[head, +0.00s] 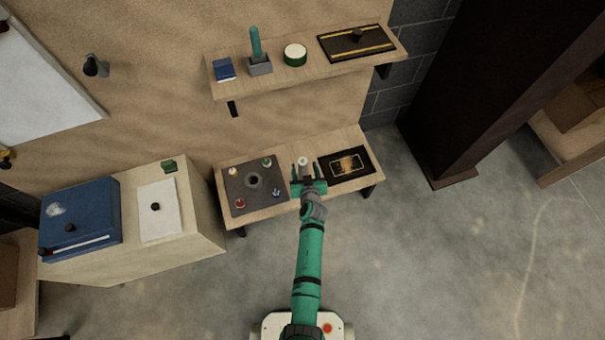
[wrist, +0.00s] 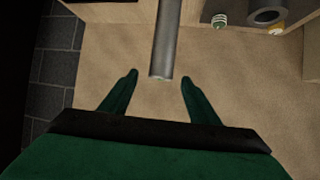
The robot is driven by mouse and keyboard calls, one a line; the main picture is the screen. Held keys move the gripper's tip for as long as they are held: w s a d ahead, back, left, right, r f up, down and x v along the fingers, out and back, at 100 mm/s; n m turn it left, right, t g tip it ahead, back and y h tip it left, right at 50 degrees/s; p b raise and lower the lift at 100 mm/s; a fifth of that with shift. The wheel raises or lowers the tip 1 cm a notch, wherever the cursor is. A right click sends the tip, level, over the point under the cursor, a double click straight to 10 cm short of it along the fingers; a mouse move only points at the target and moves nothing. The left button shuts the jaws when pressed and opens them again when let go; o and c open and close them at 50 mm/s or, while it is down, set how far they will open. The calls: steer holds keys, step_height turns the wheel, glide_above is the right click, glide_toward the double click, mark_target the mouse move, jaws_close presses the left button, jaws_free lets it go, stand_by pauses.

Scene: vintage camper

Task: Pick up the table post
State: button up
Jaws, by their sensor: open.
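The table post is a plain grey cylinder (wrist: 167,40) in the wrist view. It runs down from the top edge, and its near end lies between my two green fingertips in the picture. In the head view, a pale round end (head: 303,161), which looks like the post's top, shows at the lower shelf just beyond my gripper (head: 307,171). My gripper is open, with one finger on each side of the post in the wrist view (wrist: 159,77). A gap shows on both sides. The post's far end is hidden.
The lower shelf (head: 289,208) holds a dark square board (head: 238,188) with a ring and small coloured pieces left of my gripper, and a black-framed panel (head: 346,165) to its right. The upper shelf (head: 284,75) overhangs behind. Floor at right is clear.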

mark_target(303, 164)
steer(key=x, duration=0.5)
steer(key=shift+a, duration=0.1)
steer(key=shift+a+f, duration=0.1)
steer(key=shift+d, duration=0.2)
steer(key=c, duration=0.7)
jaws_close()
steer(key=shift+a, duration=0.1)
